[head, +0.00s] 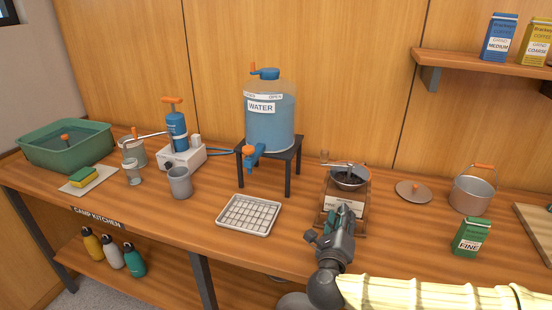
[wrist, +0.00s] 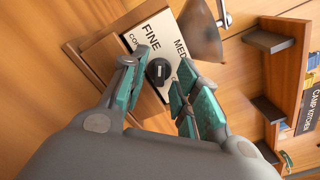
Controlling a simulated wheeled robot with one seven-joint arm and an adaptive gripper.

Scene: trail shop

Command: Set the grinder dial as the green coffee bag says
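The green coffee bag (head: 470,238) stands upright at the right of the counter; its label reads FINE. The grinder (head: 328,193), a brown wooden box with a metal bowl and crank, stands left of it, and my arm covers part of its front. In the wrist view the black dial (wrist: 158,71) sits on the white plate (wrist: 150,30), which shows FINE, MED and a partly hidden word. I cannot tell clearly which word its light mark points to. My gripper (wrist: 162,78) is open, with teal-padded fingers on either side of the dial; contact is not clear.
A wire tray (head: 248,216) lies left of the grinder. A metal lid (head: 413,191) and a pot (head: 473,194) stand to its right. The water tank (head: 270,115) is on a stand behind. Blue MEDIUM (head: 499,38) and yellow COARSE (head: 536,41) bags stand on the shelf.

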